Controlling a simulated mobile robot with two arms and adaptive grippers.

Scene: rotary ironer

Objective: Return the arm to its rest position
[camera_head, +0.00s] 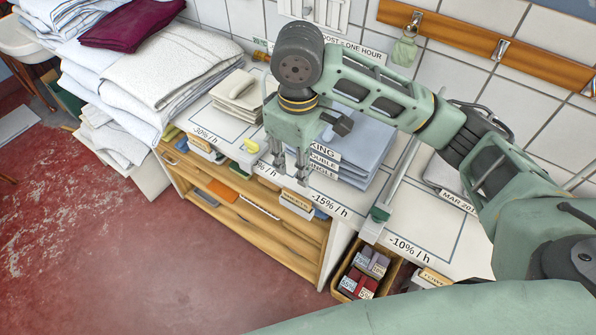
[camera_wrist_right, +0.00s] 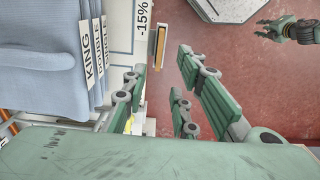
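My right arm (camera_head: 385,92) reaches in from the right across the labelled counter. Its right gripper (camera_head: 289,168) points down in front of the counter's front edge, near the "-15% / h" label. In the right wrist view the fingers (camera_wrist_right: 160,98) stand apart, with nothing held between them. A folded blue linen stack (camera_head: 352,145) with KING, DOUBLE and SINGLE labels lies just behind and right of the gripper; it also fills the upper left of the wrist view (camera_wrist_right: 40,50). My left gripper (camera_wrist_right: 272,32) appears small at the wrist view's upper right; its finger opening is unclear.
Beige folded cloths (camera_head: 240,95) lie left of the gripper on the counter. White linen piles (camera_head: 165,70) and a maroon cloth (camera_head: 130,24) are further left. A wooden box (camera_head: 362,277) of small packs sits below the counter edge. The red floor (camera_head: 110,230) at front left is open.

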